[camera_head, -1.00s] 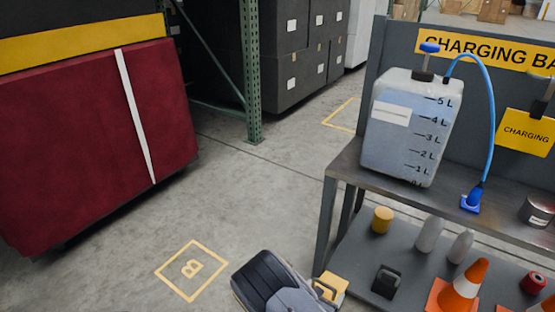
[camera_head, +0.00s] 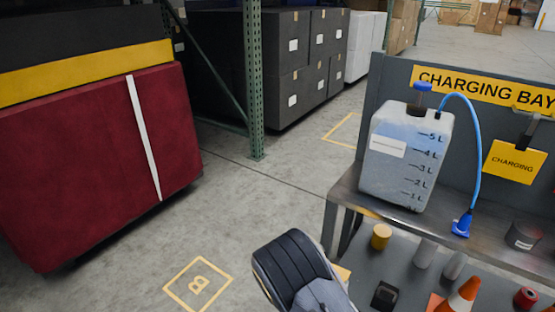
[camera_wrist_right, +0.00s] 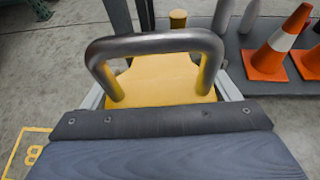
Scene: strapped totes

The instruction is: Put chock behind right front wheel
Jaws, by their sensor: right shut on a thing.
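A yellow chock (camera_wrist_right: 165,75) with a grey metal loop handle fills the middle of the right wrist view. My right gripper (camera_wrist_right: 160,92) is shut on it, with light grey finger parts showing on either side. In the head view only a small yellow piece of the chock (camera_head: 343,273) shows beside my right forearm, and the fingers are hidden. It is held above the floor near the bench's left end. A large dark red body (camera_head: 90,160) with a white strap stands at the left. I cannot make out a wheel under it. My left gripper is not in view.
The charging bench (camera_head: 350,190) stands at the right, with a liquid jug (camera_head: 405,155) on top and cones (camera_head: 462,297) on its lower shelf. A green rack post (camera_head: 256,90) stands behind. Floor marking B (camera_head: 198,284) lies on clear floor between.

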